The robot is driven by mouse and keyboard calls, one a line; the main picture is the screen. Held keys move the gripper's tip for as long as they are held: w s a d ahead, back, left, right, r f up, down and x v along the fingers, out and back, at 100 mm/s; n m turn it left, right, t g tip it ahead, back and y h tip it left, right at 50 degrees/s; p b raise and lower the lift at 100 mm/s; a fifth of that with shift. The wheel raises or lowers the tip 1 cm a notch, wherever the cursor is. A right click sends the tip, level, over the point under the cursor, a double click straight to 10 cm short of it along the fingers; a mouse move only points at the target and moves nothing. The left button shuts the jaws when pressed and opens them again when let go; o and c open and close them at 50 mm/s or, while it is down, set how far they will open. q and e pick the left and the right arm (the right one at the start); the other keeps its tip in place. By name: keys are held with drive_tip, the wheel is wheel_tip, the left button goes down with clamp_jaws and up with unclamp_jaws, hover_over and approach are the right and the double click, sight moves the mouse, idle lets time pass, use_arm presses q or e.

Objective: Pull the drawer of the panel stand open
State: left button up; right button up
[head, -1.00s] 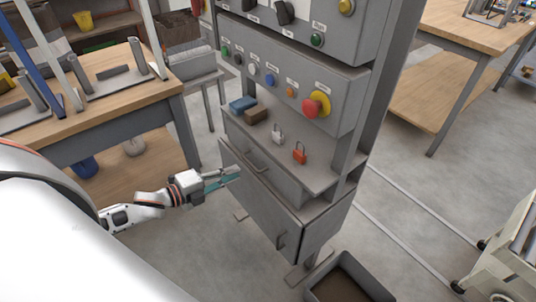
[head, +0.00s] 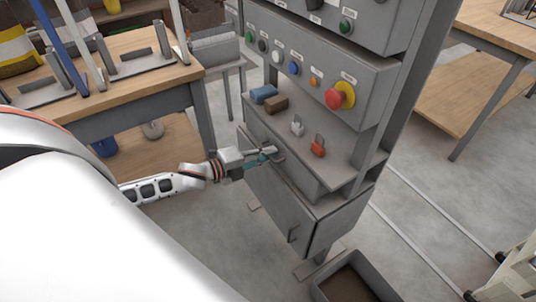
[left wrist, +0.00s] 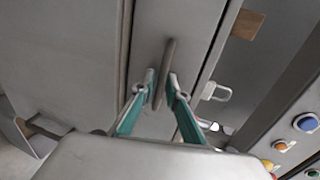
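The grey panel stand (head: 370,95) stands in the middle of the head view. Its drawer front (head: 298,180) sits below the shelf and looks shut. The drawer's bar handle (left wrist: 168,62) shows in the left wrist view; in the head view my gripper partly covers it. My left gripper (head: 268,154) is at the drawer front. In the left wrist view its two teal fingers (left wrist: 161,82) stand on either side of the handle, parted, with a thin gap seeming to show beside the bar. My right gripper is not in view.
The shelf above the drawer holds a blue block (head: 263,93), a brown block (head: 277,104), a pale padlock (head: 297,127) and a red padlock (head: 318,147). A grey bin (head: 375,271) stands on the floor; a workbench (head: 130,75) is at left.

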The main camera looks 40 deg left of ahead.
use_arm(q)
clamp_jaws()
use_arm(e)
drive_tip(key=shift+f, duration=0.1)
use_arm(q)
drive_tip(key=shift+s, duration=0.1)
drive_tip(key=f+p+v, duration=0.1)
drive_tip(key=p+v, duration=0.1)
drive_tip(key=v, duration=0.5)
drive_tip(key=f+p+v, duration=0.2)
drive_tip(key=p+v, duration=0.1)
drive_tip(key=v, duration=0.5)
drive_tip(key=shift+s+a, duration=0.35)
drive_tip(key=shift+s, duration=0.25)
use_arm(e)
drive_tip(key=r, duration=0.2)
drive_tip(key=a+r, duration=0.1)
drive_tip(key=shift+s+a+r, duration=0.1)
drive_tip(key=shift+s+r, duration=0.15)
use_arm(q)
drive_tip(key=shift+f, duration=0.1)
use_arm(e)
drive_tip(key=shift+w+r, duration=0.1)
